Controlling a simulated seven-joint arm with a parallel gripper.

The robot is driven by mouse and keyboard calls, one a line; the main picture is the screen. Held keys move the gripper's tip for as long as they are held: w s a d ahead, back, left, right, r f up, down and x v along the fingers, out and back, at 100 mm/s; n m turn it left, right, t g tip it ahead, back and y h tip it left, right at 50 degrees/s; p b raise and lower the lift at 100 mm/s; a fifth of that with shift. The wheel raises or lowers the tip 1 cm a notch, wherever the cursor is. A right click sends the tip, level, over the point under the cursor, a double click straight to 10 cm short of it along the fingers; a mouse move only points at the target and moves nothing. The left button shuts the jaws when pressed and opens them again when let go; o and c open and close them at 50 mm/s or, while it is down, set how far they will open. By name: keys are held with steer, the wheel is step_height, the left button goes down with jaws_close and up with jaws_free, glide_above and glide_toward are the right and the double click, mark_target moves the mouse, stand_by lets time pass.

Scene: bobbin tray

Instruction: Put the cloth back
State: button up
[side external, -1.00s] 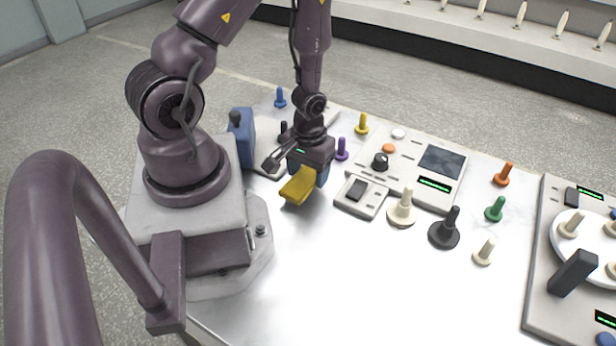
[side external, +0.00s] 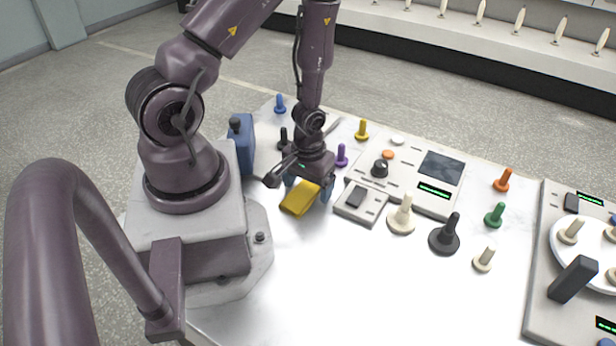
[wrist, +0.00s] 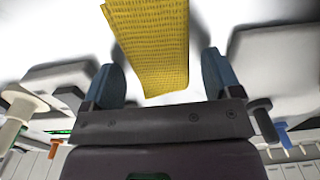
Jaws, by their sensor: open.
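The yellow cloth (side external: 299,199) lies folded on the white table top, just in front of my gripper in the side view. My gripper (side external: 309,187) points down over the table with its blue fingers spread apart. In the wrist view the cloth (wrist: 150,45) extends into the space between the two fingers of my gripper (wrist: 163,80), with a gap on each side. The cloth's edge under the palm is partly hidden in the side view.
A small switch box (side external: 360,201) stands close right of my gripper, with a control panel (side external: 437,170) behind it. The front table area is clear.

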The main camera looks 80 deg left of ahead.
step_height(320, 180, up, 12)
step_height(320, 180, up, 14)
steer(key=m+t+y, duration=0.1)
steer(key=m+t, duration=0.2)
steer(key=m, duration=0.2)
glide_above(309, 186)
steer(key=w+d, duration=0.3)
steer(key=d, duration=0.2)
steer(key=s+d+r+m+t+h, duration=0.1)
steer(key=s+d+r+m, duration=0.3)
steer(key=r, duration=0.5)
steer(key=shift+s+d+t, duration=0.4)
steer(key=shift+d+t, duration=0.2)
steer(key=shift+t, duration=0.2)
